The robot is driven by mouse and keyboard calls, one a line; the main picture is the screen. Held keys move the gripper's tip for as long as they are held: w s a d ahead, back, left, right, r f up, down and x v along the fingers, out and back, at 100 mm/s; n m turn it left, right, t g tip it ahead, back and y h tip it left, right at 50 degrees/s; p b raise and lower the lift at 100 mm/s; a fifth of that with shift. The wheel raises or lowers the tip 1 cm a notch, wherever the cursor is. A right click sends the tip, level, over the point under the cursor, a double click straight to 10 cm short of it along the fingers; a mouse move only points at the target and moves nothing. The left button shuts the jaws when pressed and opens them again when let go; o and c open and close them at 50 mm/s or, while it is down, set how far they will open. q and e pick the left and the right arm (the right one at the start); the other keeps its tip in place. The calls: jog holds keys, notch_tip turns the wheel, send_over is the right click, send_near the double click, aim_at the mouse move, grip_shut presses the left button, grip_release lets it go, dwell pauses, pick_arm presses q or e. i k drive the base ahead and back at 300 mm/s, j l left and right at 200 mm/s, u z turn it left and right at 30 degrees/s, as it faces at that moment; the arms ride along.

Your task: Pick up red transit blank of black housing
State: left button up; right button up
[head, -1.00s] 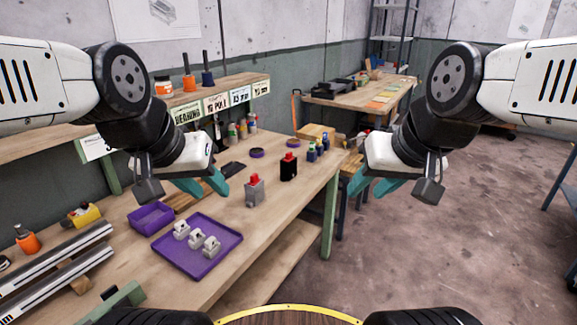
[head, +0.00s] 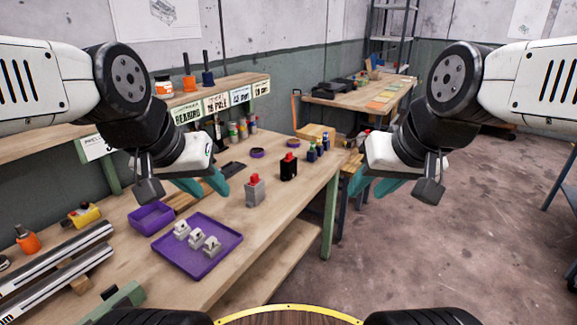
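The black housing (head: 288,171) stands upright on the workbench, with the red transit blank (head: 289,156) on its top. A grey housing (head: 255,193) with a similar red blank (head: 254,179) stands nearer and to the left. My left gripper (head: 222,186) has teal fingers and hangs left of the grey housing, apart from both housings in the picture. My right gripper (head: 358,191) is right of the black housing, past the bench's right edge. Neither gripper visibly holds anything; the fingers overlap in view, so their opening is unclear.
A purple tray (head: 226,233) with several grey-white parts lies at the front, beside a purple bin (head: 146,217). A labelled shelf (head: 225,92) runs along the back. Bare bench top lies around the grey housing.

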aim_at(290, 157)
jog(key=u, duration=0.25)
jog(key=i+l+u, duration=0.2)
jog(key=l+u, duration=0.2)
jog(key=i+l+u, duration=0.15)
jog(key=l+u, duration=0.25)
jog(key=i+l, duration=0.1)
jog(key=l, duration=0.4)
jog(key=i+l+u, duration=0.15)
jog(key=l, duration=0.35)
jog(key=i+l, duration=0.1)
jog(key=l, duration=0.45)
jog(key=i+l+u, duration=0.15)
jog(key=l, duration=0.35)
jog(key=k, duration=0.05)
